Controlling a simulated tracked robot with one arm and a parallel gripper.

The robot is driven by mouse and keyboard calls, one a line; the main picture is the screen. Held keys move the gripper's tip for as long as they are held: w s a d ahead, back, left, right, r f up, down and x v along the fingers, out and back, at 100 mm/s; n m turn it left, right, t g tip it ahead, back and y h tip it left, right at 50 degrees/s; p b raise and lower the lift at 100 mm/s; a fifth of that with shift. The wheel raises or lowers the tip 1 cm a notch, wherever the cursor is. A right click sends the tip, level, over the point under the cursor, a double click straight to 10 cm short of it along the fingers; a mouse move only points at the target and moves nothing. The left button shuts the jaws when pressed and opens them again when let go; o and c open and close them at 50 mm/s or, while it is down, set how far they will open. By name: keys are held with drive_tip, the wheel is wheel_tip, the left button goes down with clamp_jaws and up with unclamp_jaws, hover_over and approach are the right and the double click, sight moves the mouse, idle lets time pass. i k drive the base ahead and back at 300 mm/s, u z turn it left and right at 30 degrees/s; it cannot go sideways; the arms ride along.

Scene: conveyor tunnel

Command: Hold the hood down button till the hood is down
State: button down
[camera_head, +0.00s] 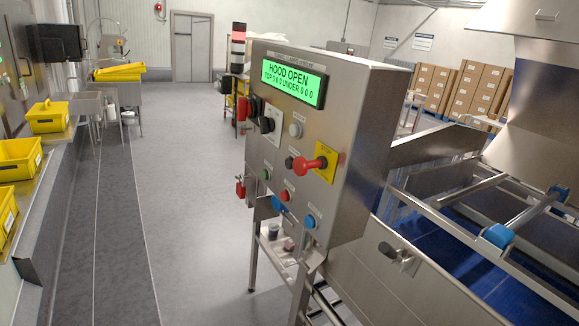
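A steel control panel (340,150) stands in the middle of the view, turned at an angle. Its green display (293,83) reads "HOOD OPEN" and "TOP 0 0 0 UNDER 0 0 0". Below are a white button (295,130), a green button (265,174), a red button (284,196) and a blue button (309,221). The button labels are too small to read, so I cannot tell which one is hood down. The steel hood (540,90) is raised at the upper right, above the blue conveyor belt (470,250). My gripper is not in view.
A large red knob (310,164) on a yellow plate juts from the panel. A black rotary switch (267,125) sits at its upper left. Yellow bins (48,117) line the left wall. Cartons (475,88) stand at the back right. The grey floor (190,200) left of the panel is clear.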

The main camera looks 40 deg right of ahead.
sight(288, 162)
drive_tip(key=z, duration=0.7)
drive_tip(key=i, duration=1)
drive_tip(key=u, duration=0.05)
